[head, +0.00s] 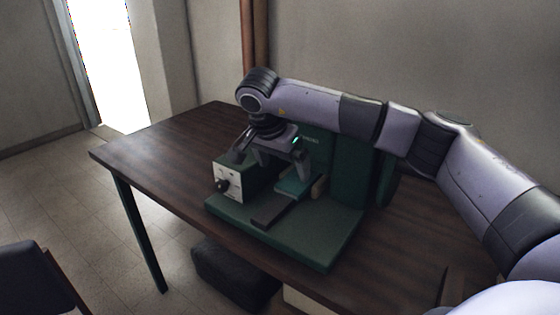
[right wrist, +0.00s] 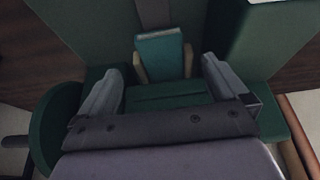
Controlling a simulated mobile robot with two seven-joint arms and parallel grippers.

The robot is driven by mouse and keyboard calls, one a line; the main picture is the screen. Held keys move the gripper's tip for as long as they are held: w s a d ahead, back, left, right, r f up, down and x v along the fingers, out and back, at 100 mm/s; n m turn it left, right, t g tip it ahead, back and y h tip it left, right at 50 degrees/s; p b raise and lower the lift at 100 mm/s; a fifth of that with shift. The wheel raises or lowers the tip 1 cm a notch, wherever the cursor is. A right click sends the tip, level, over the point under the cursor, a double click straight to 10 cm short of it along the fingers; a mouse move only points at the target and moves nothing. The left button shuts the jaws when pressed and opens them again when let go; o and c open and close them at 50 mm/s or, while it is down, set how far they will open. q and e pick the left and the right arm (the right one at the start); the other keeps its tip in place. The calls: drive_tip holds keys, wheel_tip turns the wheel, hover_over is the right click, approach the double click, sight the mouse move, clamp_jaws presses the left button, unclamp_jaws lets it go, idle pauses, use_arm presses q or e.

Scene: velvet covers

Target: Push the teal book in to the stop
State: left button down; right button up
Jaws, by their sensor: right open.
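The teal book (head: 296,187) lies on the green stand (head: 318,242), partly under my right gripper in the head view. In the right wrist view the teal book (right wrist: 160,56) shows between two tan side pieces. My right gripper (head: 272,165) is over the stand, its fingers pointing down. Its fingers (right wrist: 164,88) are spread apart in the right wrist view, with nothing held between them. The book's far end and any contact with the gripper are hidden or unclear. My left gripper is not in view.
A green box with a pale front panel and dark knob (head: 228,183) stands left of the gripper. A tall green panel (head: 352,170) rises behind on the right. A dark strip (head: 268,214) lies before the book. The wooden table (head: 150,150) is clear at left.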

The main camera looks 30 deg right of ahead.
sight(290, 187)
drive_tip(key=shift+f, duration=0.1)
drive_tip(key=shift+p+x, duration=0.35)
drive_tip(key=shift+x, duration=3.15)
drive_tip(key=c, duration=1.2)
drive_tip(key=o, duration=1.2)
drive_tip(key=v, duration=0.7)
drive_tip(key=shift+b, duration=0.35)
